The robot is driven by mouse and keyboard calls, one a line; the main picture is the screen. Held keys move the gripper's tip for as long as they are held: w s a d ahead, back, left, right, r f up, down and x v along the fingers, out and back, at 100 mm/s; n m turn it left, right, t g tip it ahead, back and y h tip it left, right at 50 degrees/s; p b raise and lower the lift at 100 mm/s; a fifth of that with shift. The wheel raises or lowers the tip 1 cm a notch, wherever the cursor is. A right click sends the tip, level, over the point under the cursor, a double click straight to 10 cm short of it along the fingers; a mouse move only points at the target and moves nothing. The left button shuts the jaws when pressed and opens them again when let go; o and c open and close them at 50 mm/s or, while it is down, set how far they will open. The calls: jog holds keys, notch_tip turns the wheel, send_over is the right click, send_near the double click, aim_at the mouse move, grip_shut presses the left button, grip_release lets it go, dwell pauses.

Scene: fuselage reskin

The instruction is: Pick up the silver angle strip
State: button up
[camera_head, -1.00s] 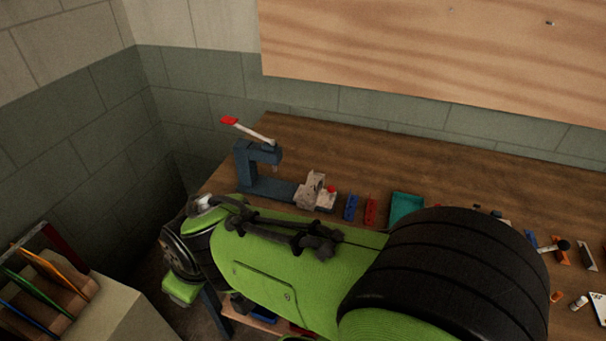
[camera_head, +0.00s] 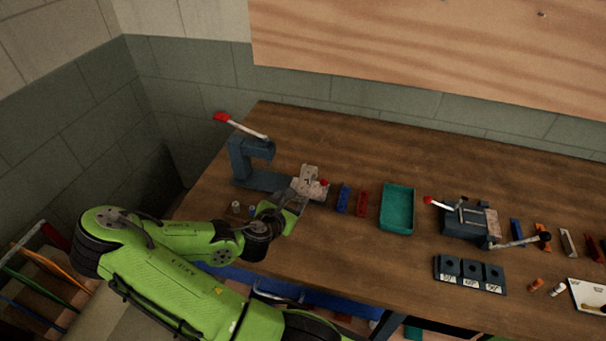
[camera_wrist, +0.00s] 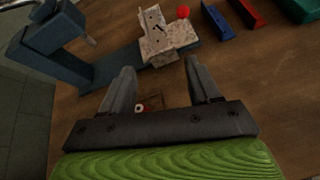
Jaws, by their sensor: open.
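A pale silver angle strip (camera_head: 568,243) lies on the bench at the far right of the head view, in a row between an orange strip (camera_head: 542,237) and a reddish one (camera_head: 592,248). The wrist view does not show it. My gripper (camera_wrist: 162,85) is open with nothing clearly between its fingers. In the head view it is at the left of the bench, by the speckled block of the blue lever press (camera_head: 262,180), far to the left of the silver strip.
A blue strip (camera_head: 343,198) and a red strip (camera_head: 362,203) lie near the press. A teal tray (camera_head: 397,228), a vise-like fixture (camera_head: 466,230) and a dark labelled block (camera_head: 469,285) stand between my gripper and the silver strip. The back of the bench is clear.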

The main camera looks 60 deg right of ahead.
jog(key=d+r+n, duration=0.1)
jog(key=n, duration=0.2)
jog(key=b, duration=0.2)
send_near(309, 170)
jog(key=shift+t+h, duration=0.3)
jog(key=x, duration=0.5)
jog(key=shift+s+f, duration=0.2)
jog(key=shift+f, duration=0.15)
jog(key=shift+a+r, duration=0.1)
jog(key=shift+a, duration=0.05)
jog(key=shift+c, duration=0.2)
jog(key=c, duration=1.1)
